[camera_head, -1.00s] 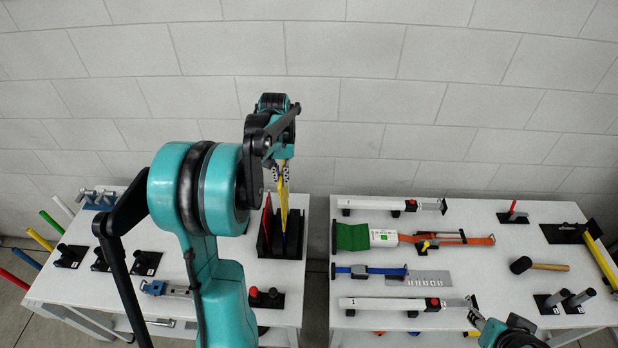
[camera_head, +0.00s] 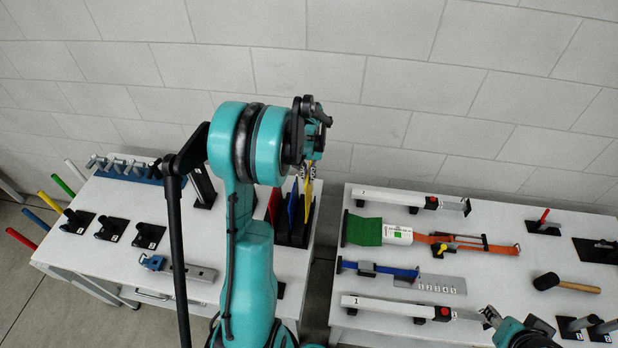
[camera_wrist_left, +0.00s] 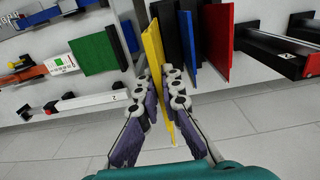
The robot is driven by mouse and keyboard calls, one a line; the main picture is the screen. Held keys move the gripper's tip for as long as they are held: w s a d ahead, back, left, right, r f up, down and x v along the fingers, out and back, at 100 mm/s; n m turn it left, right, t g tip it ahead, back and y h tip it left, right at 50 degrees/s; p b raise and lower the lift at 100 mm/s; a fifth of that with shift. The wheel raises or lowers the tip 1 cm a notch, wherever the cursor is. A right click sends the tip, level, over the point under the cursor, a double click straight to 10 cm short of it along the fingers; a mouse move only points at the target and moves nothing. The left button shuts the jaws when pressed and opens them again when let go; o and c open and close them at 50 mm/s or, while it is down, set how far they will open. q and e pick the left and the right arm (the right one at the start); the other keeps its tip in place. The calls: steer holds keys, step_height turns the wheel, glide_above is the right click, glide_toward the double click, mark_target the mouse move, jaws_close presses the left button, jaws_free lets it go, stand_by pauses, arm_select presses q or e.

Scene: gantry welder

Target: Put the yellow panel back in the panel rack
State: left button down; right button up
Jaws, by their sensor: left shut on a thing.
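My left gripper (camera_head: 308,172) is shut on the yellow panel (camera_head: 309,190), gripping its near edge; this shows clearly in the left wrist view (camera_wrist_left: 154,60). The panel is upright at the right side of the black panel rack (camera_head: 291,240), beside the blue panel (camera_head: 293,208). The red panel (camera_head: 273,205) stands further left in the rack. In the wrist view the blue panel (camera_wrist_left: 188,45) and red panel (camera_wrist_left: 218,45) stand right of the yellow one. I cannot tell whether the yellow panel's lower edge is seated. My right gripper (camera_head: 490,316) is low at the right table, its jaws unclear.
The left table (camera_head: 110,185) holds several black stands, coloured rods and a blue-based rack of clamps (camera_head: 124,168). A block wall stands behind.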

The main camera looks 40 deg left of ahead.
arm_select(q)
steer(key=shift+s+f+b, duration=0.1)
steer(key=shift+f+b, duration=0.4)
steer(key=shift+f, duration=0.45)
steer(key=shift+f+b, duration=0.8)
steer(key=shift+f, duration=0.9)
steer(key=shift+f+b, duration=3.6)
steer(key=shift+f, duration=0.2)
steer(key=c, duration=1.6)
jaws_free()
steer(key=shift+r, duration=0.1)
steer(key=shift+r, duration=0.1)
step_height(320, 180, up, 12)
steer(key=shift+f, duration=0.1)
